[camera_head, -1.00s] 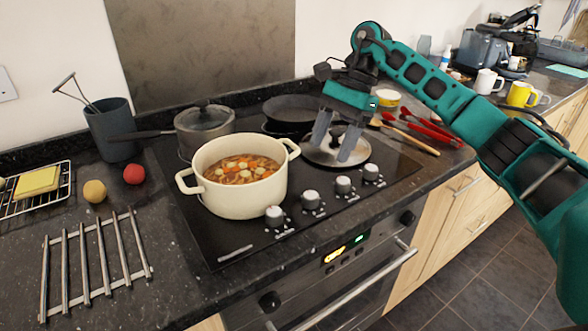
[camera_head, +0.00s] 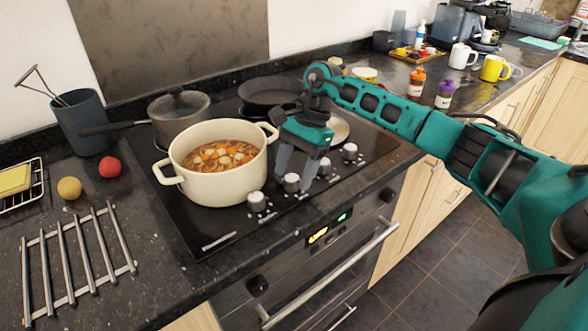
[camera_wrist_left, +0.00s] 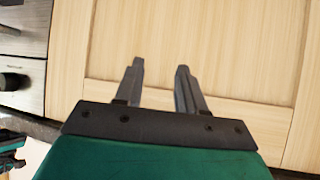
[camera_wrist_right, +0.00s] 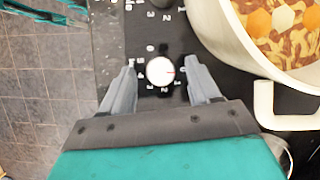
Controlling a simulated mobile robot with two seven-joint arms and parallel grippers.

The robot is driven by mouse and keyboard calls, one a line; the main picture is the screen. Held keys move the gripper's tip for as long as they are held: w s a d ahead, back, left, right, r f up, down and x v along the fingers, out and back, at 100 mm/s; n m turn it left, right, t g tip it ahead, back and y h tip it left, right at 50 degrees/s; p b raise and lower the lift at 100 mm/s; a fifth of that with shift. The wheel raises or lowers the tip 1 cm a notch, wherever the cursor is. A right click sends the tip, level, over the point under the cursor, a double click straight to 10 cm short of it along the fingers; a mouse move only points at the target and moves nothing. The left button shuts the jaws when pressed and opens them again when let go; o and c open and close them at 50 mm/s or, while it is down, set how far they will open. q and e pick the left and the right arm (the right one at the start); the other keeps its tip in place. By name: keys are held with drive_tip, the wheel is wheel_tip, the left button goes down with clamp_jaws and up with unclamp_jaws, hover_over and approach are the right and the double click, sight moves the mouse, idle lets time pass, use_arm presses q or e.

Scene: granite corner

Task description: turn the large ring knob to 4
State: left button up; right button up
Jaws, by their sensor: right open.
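A row of several white-topped black knobs runs along the hob's front edge; no name label shows which is the large ring knob. My right gripper (camera_head: 295,181) is open, pointing down, with its fingers on both sides of one knob (camera_head: 291,181). In the right wrist view that knob (camera_wrist_right: 160,71) sits between the open fingertips (camera_wrist_right: 158,75), with visible gaps on both sides. My left gripper (camera_wrist_left: 160,75) is open and empty before a wooden cupboard front (camera_wrist_left: 220,50).
A cream pot of stew (camera_head: 218,184) stands close beside the knobs; its handle (camera_wrist_right: 290,122) is near the right gripper. Another knob (camera_head: 257,201) is nearer the front left. A dark pan (camera_head: 270,91) and a lidded saucepan (camera_head: 180,112) are behind. The oven handle (camera_head: 330,275) juts out below.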

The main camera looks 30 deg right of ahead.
drive_tip(key=shift+a+f, duration=0.1)
drive_tip(key=shift+f, duration=0.15)
drive_tip(key=c, duration=1)
